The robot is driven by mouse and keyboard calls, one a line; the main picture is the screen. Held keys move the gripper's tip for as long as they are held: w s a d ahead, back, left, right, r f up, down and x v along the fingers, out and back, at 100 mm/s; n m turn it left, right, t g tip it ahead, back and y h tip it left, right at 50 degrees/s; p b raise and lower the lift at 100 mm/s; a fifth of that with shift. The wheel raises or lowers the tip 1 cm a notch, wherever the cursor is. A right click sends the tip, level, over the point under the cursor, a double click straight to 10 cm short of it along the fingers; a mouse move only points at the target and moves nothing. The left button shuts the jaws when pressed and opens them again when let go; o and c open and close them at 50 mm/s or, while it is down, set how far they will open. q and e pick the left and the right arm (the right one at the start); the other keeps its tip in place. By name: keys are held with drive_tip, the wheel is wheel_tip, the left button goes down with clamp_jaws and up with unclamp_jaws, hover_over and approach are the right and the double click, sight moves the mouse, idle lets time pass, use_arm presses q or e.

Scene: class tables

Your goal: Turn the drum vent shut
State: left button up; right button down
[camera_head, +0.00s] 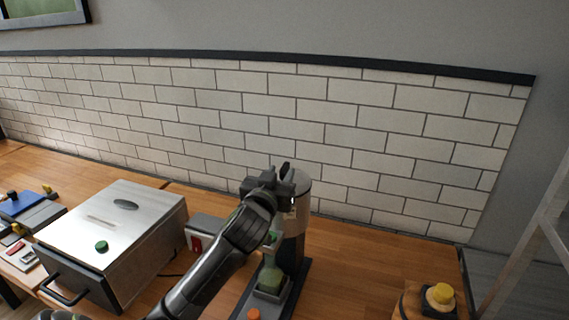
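A pale and dark upright cylinder (301,188) stands on a dark base at the centre of the bench, and it looks like the drum. My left arm reaches up from the bottom, and its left gripper (288,186) is at the upper left side of the cylinder, overlapping it in the picture. The gripper covers that side, so I cannot make out the vent or whether the fingers touch it. The finger gap is too small and dark to judge. A green part (271,277) sits low at the cylinder's front. My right gripper is not in view.
A steel box (112,220) with a green knob and front handle stands to the left. A small grey and white unit with a red switch (196,243) is beside it. A yellow knob (440,294) is at the lower right. The wood between is clear, with a tiled wall behind.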

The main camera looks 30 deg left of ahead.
sight(281, 172)
use_arm(q)
drive_tip(key=shift+p+x, duration=0.45)
drive_tip(key=shift+x, duration=1.65)
clamp_jaws()
